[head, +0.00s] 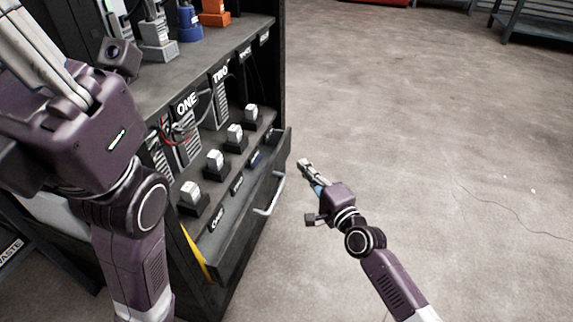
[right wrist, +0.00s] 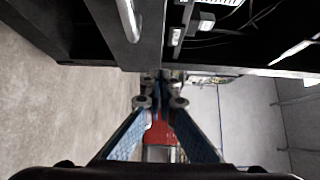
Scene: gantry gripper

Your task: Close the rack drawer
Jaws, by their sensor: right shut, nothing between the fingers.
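The rack drawer (head: 247,228) is at the lower part of the dark rack, and its front panel stands out from the rack frame, so it is at least partly open. Its light bar handle (head: 270,195) also shows at the top of the right wrist view (right wrist: 130,20). My right gripper (head: 304,165) is shut and empty, just right of the drawer front; in the right wrist view its fingertips (right wrist: 160,100) are together below the drawer's edge. I cannot tell whether they touch it.
The dark rack (head: 274,75) carries several devices, cables and labels reading ONE and TWO. A yellow strip (head: 196,252) shows beside the drawer. The concrete floor (head: 450,120) to the right is clear.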

